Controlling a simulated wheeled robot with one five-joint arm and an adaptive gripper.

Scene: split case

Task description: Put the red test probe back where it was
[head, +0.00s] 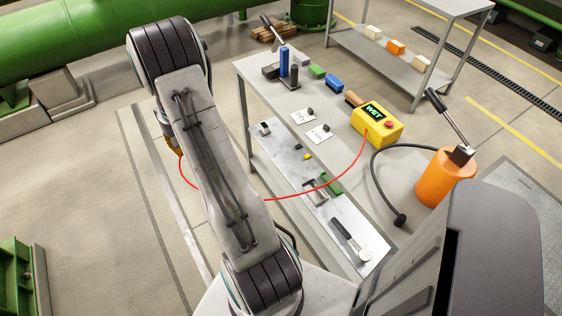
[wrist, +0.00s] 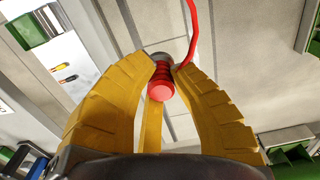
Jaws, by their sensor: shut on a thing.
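The red test probe (wrist: 161,90) is held between the yellow fingers of my gripper (wrist: 165,68) in the wrist view, with its red end facing the camera. A red cable (wrist: 193,30) rises from it. In the head view my gripper (head: 173,144) is mostly hidden behind my arm, left of the workbench and clear of it; the probe is hidden there. The red cable (head: 330,184) runs from behind my arm to the yellow tester (head: 377,126), whose display reads WET. Two white labelled cards (head: 302,117) (head: 320,133) with dark round pieces lie on the bench.
The grey workbench (head: 345,160) also bears blue, green and dark blocks at its far end. An orange cylinder (head: 443,180) with a lever and black hose stands at right. Tools lie on the lower shelf (head: 290,165). The floor left of the bench is open.

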